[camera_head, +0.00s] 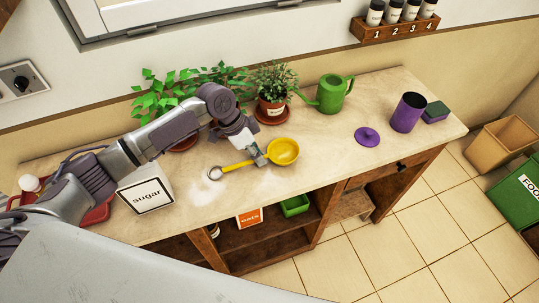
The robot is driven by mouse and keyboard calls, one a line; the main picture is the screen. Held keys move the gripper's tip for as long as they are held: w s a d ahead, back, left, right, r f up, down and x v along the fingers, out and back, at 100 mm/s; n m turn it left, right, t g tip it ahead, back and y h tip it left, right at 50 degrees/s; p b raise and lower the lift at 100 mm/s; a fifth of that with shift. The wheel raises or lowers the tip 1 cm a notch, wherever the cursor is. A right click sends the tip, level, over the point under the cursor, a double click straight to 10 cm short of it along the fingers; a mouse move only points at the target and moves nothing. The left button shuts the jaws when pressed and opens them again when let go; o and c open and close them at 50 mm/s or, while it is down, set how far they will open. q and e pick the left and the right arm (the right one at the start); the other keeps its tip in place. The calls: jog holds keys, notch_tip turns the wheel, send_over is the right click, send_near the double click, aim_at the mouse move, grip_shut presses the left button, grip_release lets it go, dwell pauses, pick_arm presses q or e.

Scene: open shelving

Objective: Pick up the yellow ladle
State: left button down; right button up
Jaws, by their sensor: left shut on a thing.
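The yellow ladle (283,151) is over the counter, with its round bowl at the right and its handle reaching left to a pale ring end. My left gripper (260,158) comes down from above and is shut on the ladle where the handle meets the bowl. The fingers hide that part of the ladle. I cannot tell whether the ladle touches the counter or is slightly above it. My right gripper is not in view.
A sugar box (148,195) and a red tray (98,215) stand at the left. Potted plants (272,106) line the back. A green watering can (332,93), purple canister (408,112) and purple lid (367,137) stand right. The counter's (325,160) front middle is clear.

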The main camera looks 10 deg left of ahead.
pick_arm(q)
jog(key=shift+r, duration=0.15)
jog(key=shift+r, duration=0.25)
jog(key=r, duration=0.2)
jog(key=r+b, duration=0.1)
jog(key=shift+s+d+r, duration=0.2)
jog(key=shift+d+r, duration=0.1)
jog(key=shift+r, duration=0.05)
jog(key=s+d+r+b, duration=0.1)
jog(key=s+d+r, duration=0.5)
jog(key=d, duration=0.2)
jog(key=shift+s+d+r, duration=0.3)
jog(key=shift+s, duration=0.1)
